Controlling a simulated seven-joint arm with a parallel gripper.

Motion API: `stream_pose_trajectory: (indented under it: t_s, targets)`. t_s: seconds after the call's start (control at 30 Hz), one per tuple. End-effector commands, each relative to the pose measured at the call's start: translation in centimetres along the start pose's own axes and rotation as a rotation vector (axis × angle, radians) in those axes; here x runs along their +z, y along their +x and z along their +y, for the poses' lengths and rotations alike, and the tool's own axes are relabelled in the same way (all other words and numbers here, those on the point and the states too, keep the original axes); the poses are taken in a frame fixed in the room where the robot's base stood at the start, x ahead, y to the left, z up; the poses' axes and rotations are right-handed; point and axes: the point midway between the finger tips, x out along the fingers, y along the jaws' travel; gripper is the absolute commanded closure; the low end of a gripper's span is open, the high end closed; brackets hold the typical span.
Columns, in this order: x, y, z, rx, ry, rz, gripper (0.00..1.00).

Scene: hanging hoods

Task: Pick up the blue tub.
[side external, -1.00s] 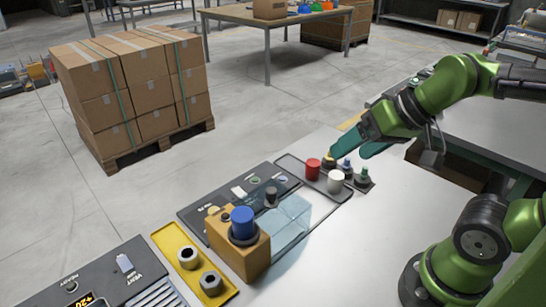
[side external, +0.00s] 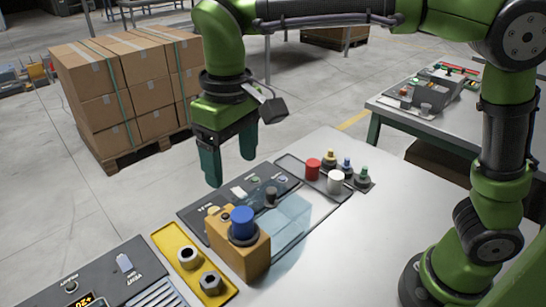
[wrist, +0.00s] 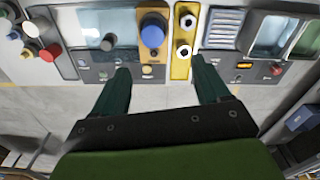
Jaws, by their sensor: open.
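The blue tub (side external: 242,222) is a short blue cylinder in a dark ring on top of an orange block (side external: 252,256) on the table. In the wrist view the blue tub (wrist: 152,34) shows near the top centre, beyond my fingertips. My gripper (side external: 230,168) is open and empty, with its green fingers pointing down. It hangs above and behind the tub in the side view, apart from it. In the wrist view the open fingers (wrist: 160,66) frame the panel edge below the tub.
A clear hood (side external: 287,222) stands right beside the orange block. A yellow tray (side external: 167,243) with two metal nuts lies to its left. Red (side external: 313,169) and white (side external: 335,181) cylinders and several small knobs stand farther right.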

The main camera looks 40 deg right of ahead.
Motion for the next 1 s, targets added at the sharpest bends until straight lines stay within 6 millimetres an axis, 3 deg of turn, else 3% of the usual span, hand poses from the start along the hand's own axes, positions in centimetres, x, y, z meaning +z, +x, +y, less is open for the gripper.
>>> stream_pose_trajectory:
  t_s: [0.1, 0.23, 0.7, 1.0]
  targets:
    - [-0.1, -1.7, 0.2, 0.011, 0.03, -0.011, 0.25]
    - [0.5, -0.9, 0.3, 0.016, 0.039, -0.039, 0.25]
    - [0.8, 8.4, 0.5, 0.015, 0.038, -0.039, 0.25]
    - [0.8, 10.9, 0.8, 0.013, 0.039, -0.038, 0.25]
